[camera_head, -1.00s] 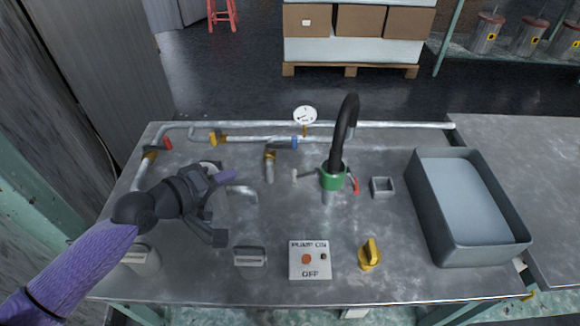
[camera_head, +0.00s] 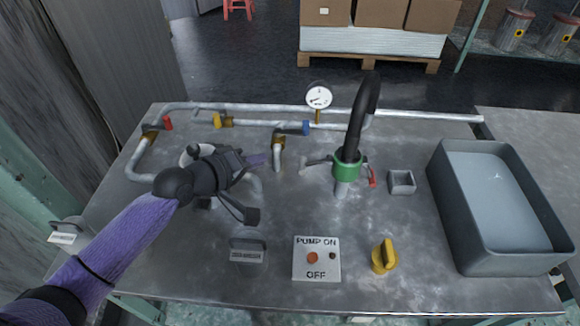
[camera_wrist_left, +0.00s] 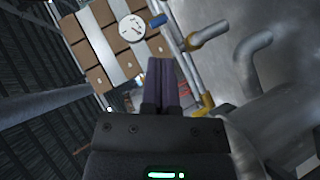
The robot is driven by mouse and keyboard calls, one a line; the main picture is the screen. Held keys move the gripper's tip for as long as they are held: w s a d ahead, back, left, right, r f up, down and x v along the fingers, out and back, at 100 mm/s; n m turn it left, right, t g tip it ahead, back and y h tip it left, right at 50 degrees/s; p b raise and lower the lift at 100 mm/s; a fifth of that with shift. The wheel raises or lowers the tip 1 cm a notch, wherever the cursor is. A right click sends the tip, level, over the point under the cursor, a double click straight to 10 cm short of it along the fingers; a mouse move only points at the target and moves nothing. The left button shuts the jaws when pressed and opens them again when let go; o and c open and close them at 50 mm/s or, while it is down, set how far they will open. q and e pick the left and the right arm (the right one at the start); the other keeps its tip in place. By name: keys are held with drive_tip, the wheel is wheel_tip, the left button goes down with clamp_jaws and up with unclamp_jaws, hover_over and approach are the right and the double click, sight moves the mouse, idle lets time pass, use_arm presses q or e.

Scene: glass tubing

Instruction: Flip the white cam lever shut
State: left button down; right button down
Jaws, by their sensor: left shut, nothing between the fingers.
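The white cam lever (camera_head: 315,161) sticks out to the left from the green coupling (camera_head: 347,168) under the black hose. A red lever (camera_head: 372,177) is on the coupling's right side and points down. My left gripper (camera_head: 258,160) is left of the white lever and apart from it, with a short pipe between them. Its purple fingers are together and empty; they also show in the left wrist view (camera_wrist_left: 164,85). I cannot make out the white lever in the left wrist view. My right gripper is not in view.
A short upright pipe (camera_head: 278,155) with a brass fitting stands just right of my left fingertips. A black hose (camera_head: 362,115) rises above the coupling. A pressure gauge (camera_head: 318,97), pump panel (camera_head: 316,258), yellow knob (camera_head: 384,257) and grey basin (camera_head: 448,213) surround the area.

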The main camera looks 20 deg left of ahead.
sight(316, 163)
use_arm(q)
drive_tip(key=w+d+f+b, duration=0.3)
drive_tip(key=w+d+f, duration=0.1)
drive_tip(key=w+d, duration=0.1)
idle(0.3)
drive_tip(key=shift+w+d+f, duration=0.1)
drive_tip(key=shift+d+f, duration=0.15)
drive_tip(key=shift+f, duration=0.6)
drive_tip(key=shift+d+f, duration=0.2)
drive_tip(key=shift+f, duration=0.6)
drive_tip(key=shift+r, duration=0.15)
